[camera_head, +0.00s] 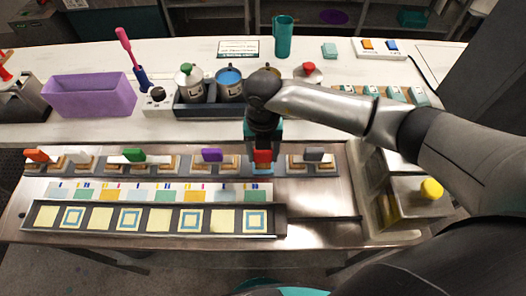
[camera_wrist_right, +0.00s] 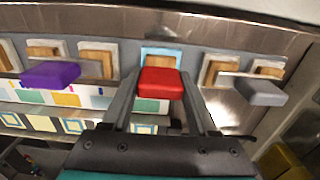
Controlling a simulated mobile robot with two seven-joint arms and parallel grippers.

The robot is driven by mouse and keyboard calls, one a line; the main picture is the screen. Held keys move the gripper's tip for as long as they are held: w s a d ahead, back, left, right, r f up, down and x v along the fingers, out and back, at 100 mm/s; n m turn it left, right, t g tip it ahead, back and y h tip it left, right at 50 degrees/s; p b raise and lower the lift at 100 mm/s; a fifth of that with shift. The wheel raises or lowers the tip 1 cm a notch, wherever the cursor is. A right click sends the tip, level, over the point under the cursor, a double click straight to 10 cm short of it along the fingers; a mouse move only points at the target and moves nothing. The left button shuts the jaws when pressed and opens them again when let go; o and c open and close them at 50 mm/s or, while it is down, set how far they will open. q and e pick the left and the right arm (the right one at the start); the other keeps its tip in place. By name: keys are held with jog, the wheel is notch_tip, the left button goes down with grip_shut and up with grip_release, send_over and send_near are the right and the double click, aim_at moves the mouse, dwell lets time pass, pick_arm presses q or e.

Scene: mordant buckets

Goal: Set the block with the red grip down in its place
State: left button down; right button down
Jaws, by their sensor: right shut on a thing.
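The block with the red grip (camera_head: 263,156) is between the fingers of my right gripper (camera_head: 262,144), at the row of block places on the steel bench. In the right wrist view the red grip (camera_wrist_right: 160,83) fills the space between the two fingers (camera_wrist_right: 158,95), which are shut on it. A light blue patch with a wooden piece (camera_wrist_right: 161,56) shows just beyond the grip. The underside of the block is hidden, so I cannot tell whether it touches the bench. My left gripper is not in view.
Purple-grip (camera_head: 211,155) and grey-grip (camera_head: 314,154) blocks stand on either side. Green-grip (camera_head: 134,155) and orange-grip (camera_head: 37,155) blocks are further left. A patterned strip tray (camera_head: 283,221) lies in front. Buckets in a dark rack (camera_head: 205,113) stand behind; a yellow-knobbed container (camera_head: 431,189) stands right.

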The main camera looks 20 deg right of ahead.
jog(key=shift+c, duration=0.4)
grip_release()
notch_tip(320, 180, up, 15)
jog(key=shift+r, duration=0.15)
jog(key=shift+s, duration=0.1)
dwell(0.4)
